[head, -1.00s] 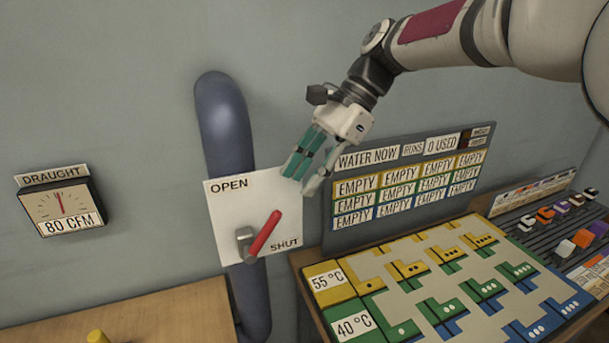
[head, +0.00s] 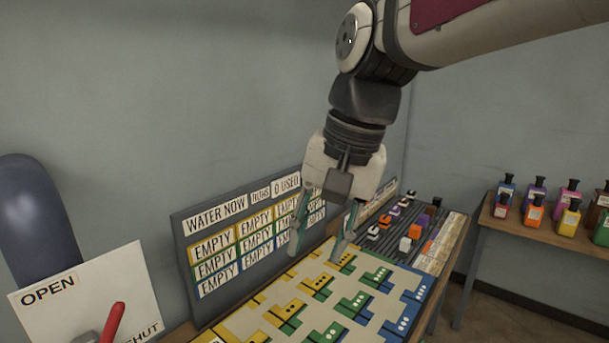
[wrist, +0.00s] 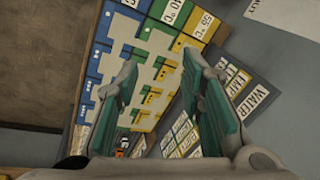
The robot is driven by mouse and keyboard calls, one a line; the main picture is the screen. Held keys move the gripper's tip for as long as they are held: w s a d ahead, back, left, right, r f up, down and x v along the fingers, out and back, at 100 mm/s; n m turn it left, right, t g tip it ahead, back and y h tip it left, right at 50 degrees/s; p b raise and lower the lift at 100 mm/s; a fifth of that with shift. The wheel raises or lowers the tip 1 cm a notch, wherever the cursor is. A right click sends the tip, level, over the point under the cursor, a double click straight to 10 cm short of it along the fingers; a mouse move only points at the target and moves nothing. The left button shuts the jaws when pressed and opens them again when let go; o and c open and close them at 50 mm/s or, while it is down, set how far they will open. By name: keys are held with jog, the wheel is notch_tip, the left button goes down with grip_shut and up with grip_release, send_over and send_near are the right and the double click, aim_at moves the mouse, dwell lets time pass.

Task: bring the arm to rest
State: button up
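My gripper (head: 322,238) hangs pointing down over the far part of the patterned board (head: 240,325), in front of the water sign (head: 205,222). Its two teal-padded fingers are spread apart with nothing between them. In the wrist view the open fingers (wrist: 165,95) show on both sides, with the board (wrist: 150,60) beyond and below them. The gripper appears to be above the board and not touching it, though the head view does not show the gap clearly.
A lever panel (head: 75,290) with a red handle (head: 112,322) stands at lower left, beside a blue-grey pipe (head: 30,215). A dark rack (head: 385,247) with small coloured blocks lies beyond the board. Several coloured bottles (head: 535,210) stand on a side table (head: 520,230) at right.

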jog(key=s+d+f+n+t+h, duration=0.1)
jog(key=s+d+f+t, duration=0.1)
jog(key=s+d, duration=0.4)
jog(key=s+d+f+n+t+h, duration=0.1)
jog(key=s+d+f, duration=0.2)
jog(key=d, duration=0.8)
jog(key=s, duration=0.2)
jog(key=shift+s+n+t+h, duration=0.3)
jog(key=shift+s+t, duration=0.1)
jog(key=shift+f, duration=0.15)
dwell(0.6)
